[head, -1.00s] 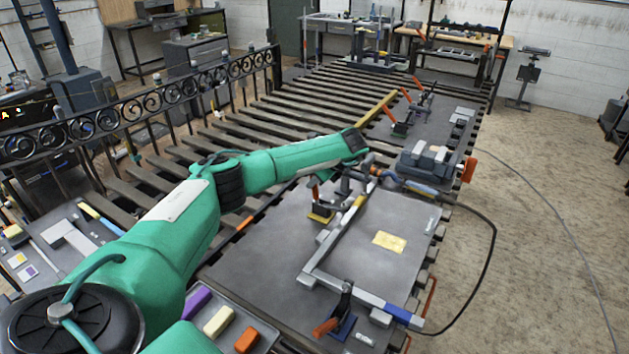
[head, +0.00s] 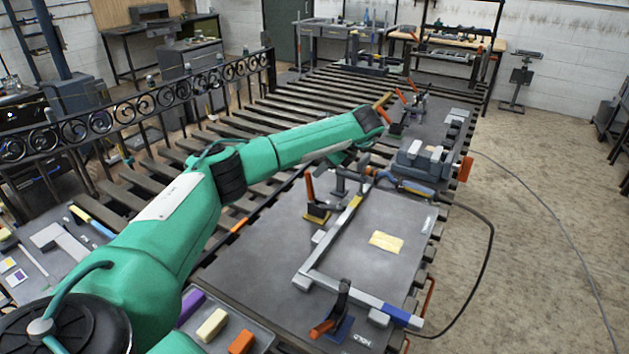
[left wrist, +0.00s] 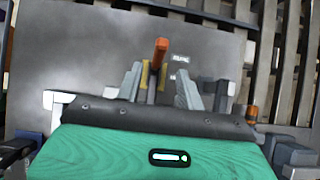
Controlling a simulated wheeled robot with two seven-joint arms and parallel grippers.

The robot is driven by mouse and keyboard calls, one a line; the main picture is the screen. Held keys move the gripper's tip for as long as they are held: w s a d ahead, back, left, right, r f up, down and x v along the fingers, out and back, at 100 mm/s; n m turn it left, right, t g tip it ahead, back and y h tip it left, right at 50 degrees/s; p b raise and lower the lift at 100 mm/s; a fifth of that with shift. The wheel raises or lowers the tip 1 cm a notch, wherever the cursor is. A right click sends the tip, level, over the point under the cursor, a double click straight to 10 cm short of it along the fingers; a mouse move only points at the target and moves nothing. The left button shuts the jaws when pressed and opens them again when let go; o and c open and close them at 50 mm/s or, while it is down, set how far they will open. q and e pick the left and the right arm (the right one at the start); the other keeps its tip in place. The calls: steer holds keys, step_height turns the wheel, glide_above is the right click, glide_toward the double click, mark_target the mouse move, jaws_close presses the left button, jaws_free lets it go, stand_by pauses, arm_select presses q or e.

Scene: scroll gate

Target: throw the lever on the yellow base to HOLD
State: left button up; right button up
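The yellow base (head: 317,215) sits on the dark plate in the head view. Its lever (head: 309,188) has an orange handle and stands nearly upright, leaning slightly left. In the left wrist view the orange handle (left wrist: 160,50) and part of the yellow base (left wrist: 145,76) show between my fingers. My left gripper (left wrist: 160,76) is open, one grey finger to each side of the lever in the picture. Contact cannot be told. Small white labels (left wrist: 181,58) lie beside the lever, too small to read. My right gripper is out of view.
A grey angled bar frame (head: 325,245) lies right of the base. A blue base (head: 340,328) with another orange-handled lever is at the front, with a HOLD label (head: 362,339). A grey block fixture (head: 422,160) and a cable stand at the right. A yellow note (head: 387,242) lies on clear plate.

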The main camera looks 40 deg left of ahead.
arm_select(q)
steer(key=b+v, duration=0.1)
steer(key=v, duration=0.5)
